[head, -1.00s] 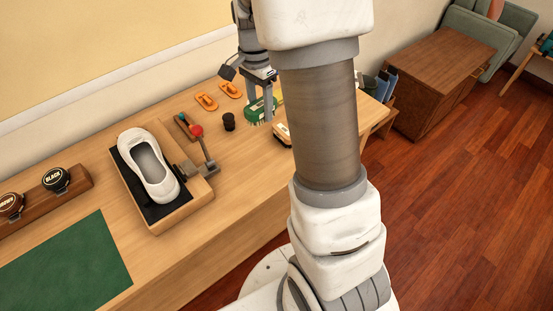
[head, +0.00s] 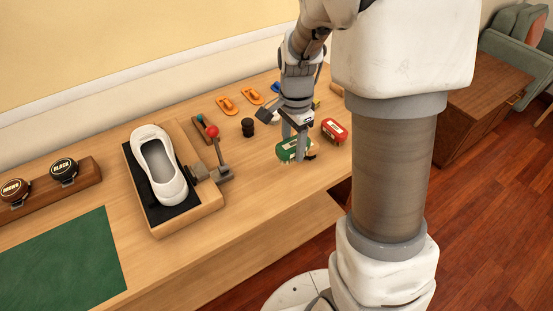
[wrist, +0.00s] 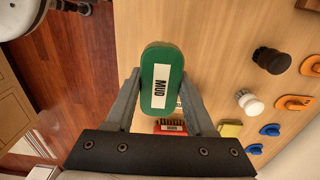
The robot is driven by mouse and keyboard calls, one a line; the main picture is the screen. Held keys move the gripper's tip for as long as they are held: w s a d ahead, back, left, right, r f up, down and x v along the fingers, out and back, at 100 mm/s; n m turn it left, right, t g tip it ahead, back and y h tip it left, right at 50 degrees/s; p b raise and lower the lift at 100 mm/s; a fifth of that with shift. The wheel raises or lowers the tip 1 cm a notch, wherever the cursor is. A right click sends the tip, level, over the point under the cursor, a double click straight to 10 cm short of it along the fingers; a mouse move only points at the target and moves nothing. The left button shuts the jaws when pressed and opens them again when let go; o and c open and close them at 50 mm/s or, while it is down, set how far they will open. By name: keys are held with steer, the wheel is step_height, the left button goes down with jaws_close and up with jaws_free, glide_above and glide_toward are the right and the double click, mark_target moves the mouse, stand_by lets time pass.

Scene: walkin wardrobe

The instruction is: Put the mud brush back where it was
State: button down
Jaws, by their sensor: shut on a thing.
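The mud brush (head: 284,152) has a green back and pale bristles. In the wrist view the mud brush (wrist: 161,68) shows its white MUD label, upright between the two fingers. My gripper (head: 294,152) is shut on it, one finger on each side, over the front right part of the bench. In the wrist view my gripper (wrist: 160,75) reaches up from the bottom edge. I cannot tell whether the bristles touch the bench.
A white shoe (head: 160,170) sits on the stand. Bare bench lies in front of the brush.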

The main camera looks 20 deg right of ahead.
mark_target(276, 166)
steer(key=w+a+f, duration=0.3)
steer(key=shift+w+a, duration=0.2)
steer(key=shift+w, duration=0.05)
steer(key=shift+f+b, duration=0.75)
steer(key=shift+f, duration=1.2)
steer(key=shift+f, duration=0.1)
steer(key=shift+c, duration=1.3)
jaws_free()
